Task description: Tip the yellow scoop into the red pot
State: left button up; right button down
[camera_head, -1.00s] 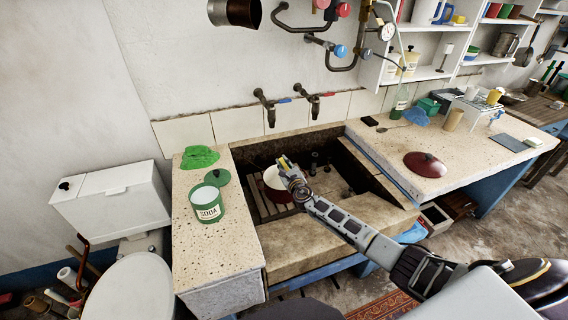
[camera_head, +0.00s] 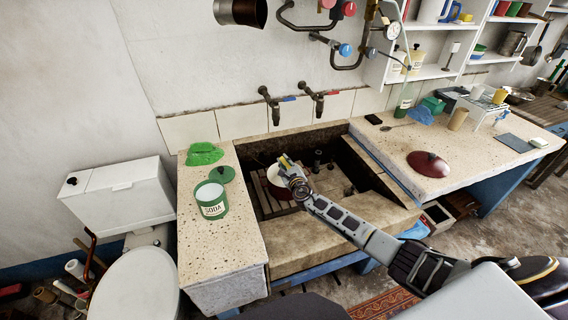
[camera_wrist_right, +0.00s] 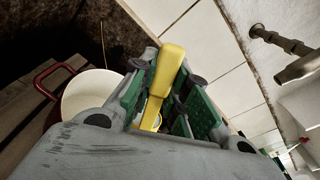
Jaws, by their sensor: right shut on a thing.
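The red pot (camera_head: 277,186) with a pale inside stands on wooden slats in the stone trough; it also shows at the left of the right wrist view (camera_wrist_right: 86,94). My right gripper (camera_head: 288,166) is over the pot's right side in the head view and hides part of it. In the right wrist view, the right gripper (camera_wrist_right: 164,105) is shut on the yellow scoop (camera_wrist_right: 168,75), gripping its handle. The scoop's far end is hidden behind the fingers, so its contents and tilt cannot be told. My left gripper is not in view.
A green SODA tin (camera_head: 211,200), its green lid (camera_head: 222,174) and a green cloth (camera_head: 204,154) are on the left ledge. A dark red lid (camera_head: 429,164) lies on the right counter. Two taps (camera_head: 311,100) project above the trough.

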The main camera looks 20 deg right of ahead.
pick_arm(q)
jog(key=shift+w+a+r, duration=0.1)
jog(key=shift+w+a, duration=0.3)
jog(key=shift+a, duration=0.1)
pick_arm(e)
jog(key=shift+a, duration=0.1)
jog(key=shift+a, duration=0.1)
jog(key=shift+w+a+f+n+p, duration=0.15)
jog(key=shift+a+n+p, duration=0.4)
jog(key=shift+p, duration=0.3)
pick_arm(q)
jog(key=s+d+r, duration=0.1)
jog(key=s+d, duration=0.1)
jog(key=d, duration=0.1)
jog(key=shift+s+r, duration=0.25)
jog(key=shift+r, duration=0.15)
pick_arm(e)
jog(key=shift+n, duration=0.25)
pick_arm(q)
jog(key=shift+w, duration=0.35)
pick_arm(e)
jog(key=shift+a+f, duration=0.15)
jog(key=shift+f, duration=0.05)
pick_arm(q)
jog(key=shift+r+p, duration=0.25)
jog(key=shift+p, duration=0.2)
pick_arm(e)
jog(key=shift+a+n, duration=0.15)
jog(key=shift+n, duration=0.15)
